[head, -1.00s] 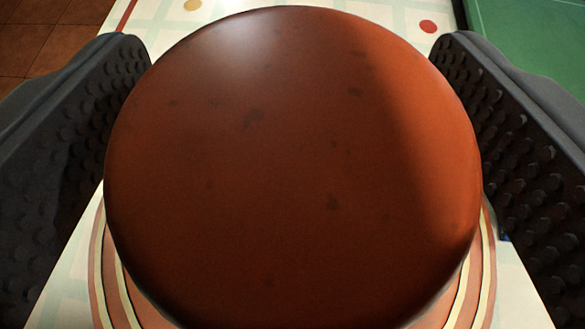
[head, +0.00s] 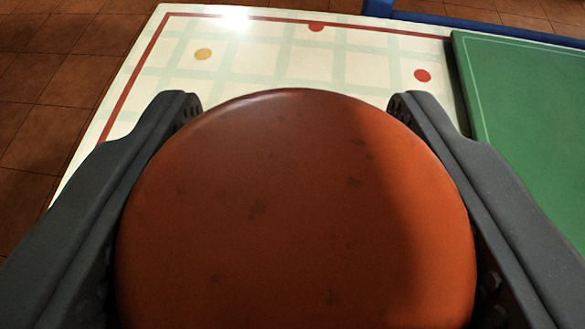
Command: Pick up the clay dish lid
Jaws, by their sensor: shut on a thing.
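The clay dish lid (head: 295,215) is a large, round, orange-brown disc with small dark specks. It fills the lower middle of the head view. My gripper (head: 293,110) has one dark grey, studded finger on each side of the lid and is shut on it. The lid's near edge is cut off by the bottom of the picture. The dish is not visible now; whatever lies under the lid is hidden.
A cream checked table top (head: 240,60) with a red border and coloured dots lies beyond the lid. A green board (head: 530,120) is at the right. A blue bar (head: 480,22) runs along the back right. Brown floor tiles (head: 50,90) show at the left.

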